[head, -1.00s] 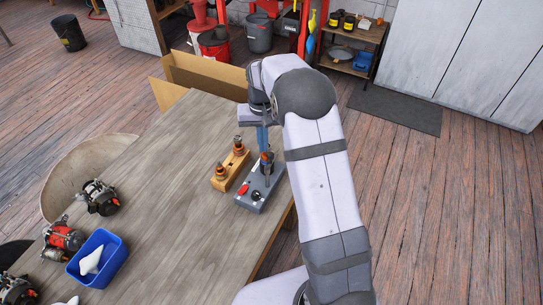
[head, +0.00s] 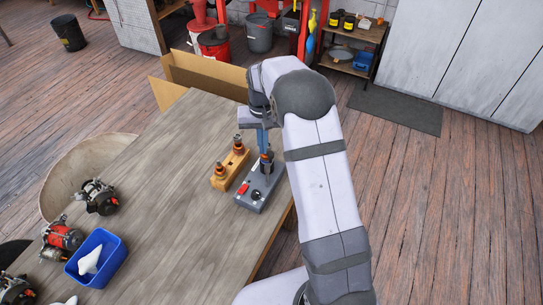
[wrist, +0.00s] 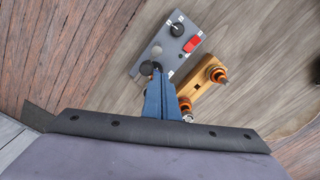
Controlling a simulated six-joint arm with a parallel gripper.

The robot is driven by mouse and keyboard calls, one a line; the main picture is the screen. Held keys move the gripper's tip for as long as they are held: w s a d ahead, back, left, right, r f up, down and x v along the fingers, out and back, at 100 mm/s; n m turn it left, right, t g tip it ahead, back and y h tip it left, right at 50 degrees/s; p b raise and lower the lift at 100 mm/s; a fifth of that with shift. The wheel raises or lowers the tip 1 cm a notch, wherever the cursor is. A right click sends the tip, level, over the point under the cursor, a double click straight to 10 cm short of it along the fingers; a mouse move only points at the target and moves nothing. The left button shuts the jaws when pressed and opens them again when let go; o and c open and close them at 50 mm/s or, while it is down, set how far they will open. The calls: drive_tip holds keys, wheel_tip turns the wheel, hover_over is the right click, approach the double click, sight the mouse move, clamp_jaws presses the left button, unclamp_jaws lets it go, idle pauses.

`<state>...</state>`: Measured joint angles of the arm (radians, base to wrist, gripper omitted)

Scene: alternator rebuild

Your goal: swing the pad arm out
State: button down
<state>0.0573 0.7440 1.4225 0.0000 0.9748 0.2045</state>
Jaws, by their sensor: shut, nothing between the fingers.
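A grey box (head: 250,204) stands on the table near its right edge, with a red switch (head: 243,187) and a black knob (head: 256,195). It also shows in the wrist view (wrist: 181,54). I cannot make out the pad arm clearly; the fingers partly cover that end.
A wooden block (head: 232,168) with two copper-and-dark parts stands just left of the box. A blue bin (head: 112,270) with a white cloth-like item and several alternators (head: 100,197) are at the left. The table middle is clear. An open cardboard box (head: 205,72) is behind the table.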

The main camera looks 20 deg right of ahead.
drive_tip(key=shift+f+b, duration=0.65)
drive_tip(key=shift+f, duration=0.65)
